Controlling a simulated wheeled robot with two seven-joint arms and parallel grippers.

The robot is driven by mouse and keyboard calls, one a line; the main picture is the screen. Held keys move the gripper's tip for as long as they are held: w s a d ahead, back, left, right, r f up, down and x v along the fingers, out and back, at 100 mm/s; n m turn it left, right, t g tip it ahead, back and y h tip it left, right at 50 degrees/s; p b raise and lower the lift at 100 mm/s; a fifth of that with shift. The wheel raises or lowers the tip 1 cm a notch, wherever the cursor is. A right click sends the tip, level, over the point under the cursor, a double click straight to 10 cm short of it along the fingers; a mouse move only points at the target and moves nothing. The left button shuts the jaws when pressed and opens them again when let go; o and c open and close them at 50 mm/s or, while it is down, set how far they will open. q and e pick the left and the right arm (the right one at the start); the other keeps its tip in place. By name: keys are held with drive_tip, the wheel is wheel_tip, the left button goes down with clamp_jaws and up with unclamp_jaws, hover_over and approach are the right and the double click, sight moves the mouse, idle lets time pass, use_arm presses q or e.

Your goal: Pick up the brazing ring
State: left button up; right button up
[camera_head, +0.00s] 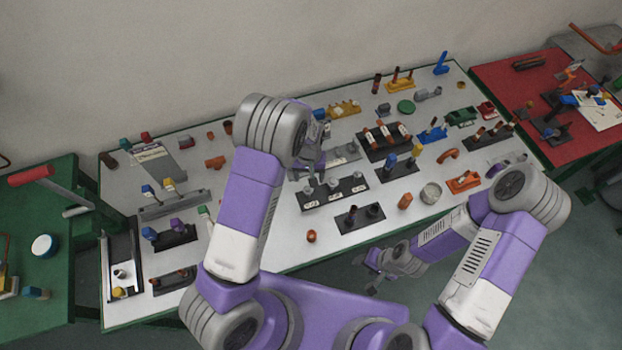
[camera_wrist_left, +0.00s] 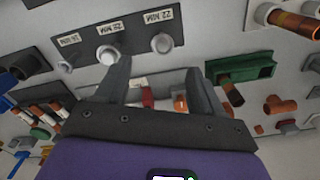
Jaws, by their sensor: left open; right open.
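I cannot pick out the brazing ring with certainty. A small brass-coloured round piece (camera_head: 460,85) lies at the far right corner of the bench; it is too small to tell if it is a ring. My left gripper (camera_head: 308,172) is over the middle of the bench, partly hidden by its own arm. In the left wrist view its fingers (camera_wrist_left: 162,82) are apart with nothing gripped; small red and orange pieces show beyond them. My right gripper (camera_head: 370,272) is open and empty, off the bench's front edge.
A dark rack with labelled pegs (camera_head: 333,194) stands near the left gripper and also shows in the left wrist view (camera_wrist_left: 120,35). The white bench (camera_head: 290,247) is crowded with fittings and holders. A green table (camera_head: 60,255) stands left, a red one (camera_head: 515,85) right.

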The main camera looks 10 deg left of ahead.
sight(308, 188)
use_arm(q)
drive_tip(key=f, duration=0.5)
drive_tip(key=shift+s+a+f+p, duration=0.15)
drive_tip(key=shift+s+f+p, duration=0.15)
drive_tip(key=shift+f, duration=0.45)
drive_tip(key=shift+f+b, duration=0.25)
drive_tip(key=shift+b, duration=0.1)
drive_tip(key=shift+c, duration=0.5)
drive_tip(key=c, duration=0.7)
